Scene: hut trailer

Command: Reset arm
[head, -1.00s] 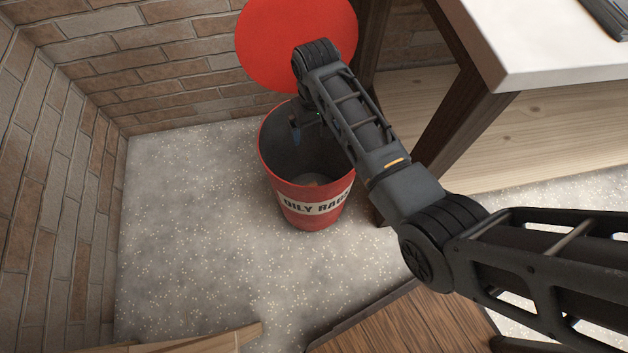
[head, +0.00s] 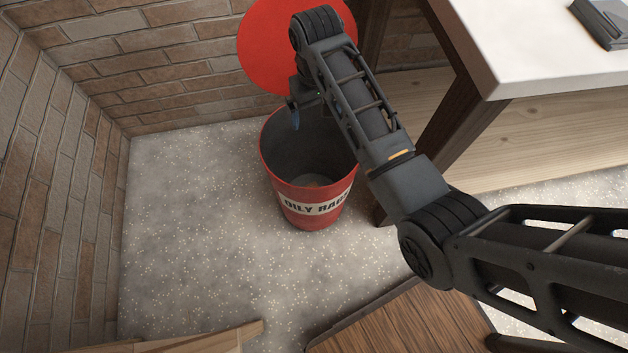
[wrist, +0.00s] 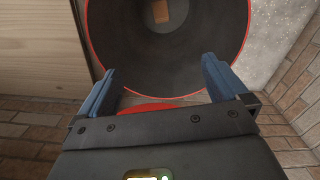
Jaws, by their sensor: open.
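My gripper (head: 294,112) is above the back rim of a red bin (head: 310,213) labelled "OILY RAGS" in the head view. Its two blue fingers stand wide apart in the wrist view (wrist: 162,85), with nothing between them. The bin stands upright and open on the floor. In the wrist view, the dark inside of the bin (wrist: 200,40) lies beyond the fingertips. A small brownish piece (wrist: 161,11) lies at its bottom. The red round lid (head: 270,45) is raised behind the bin, partly hidden by my arm.
A white-topped table (head: 530,45) with dark legs stands to the right, close to my arm, with a dark object (head: 603,22) on top. Brick walls (head: 150,70) close off the back and left. Wooden furniture edges (head: 400,320) are in front. Speckled floor (head: 190,230) left of the bin is clear.

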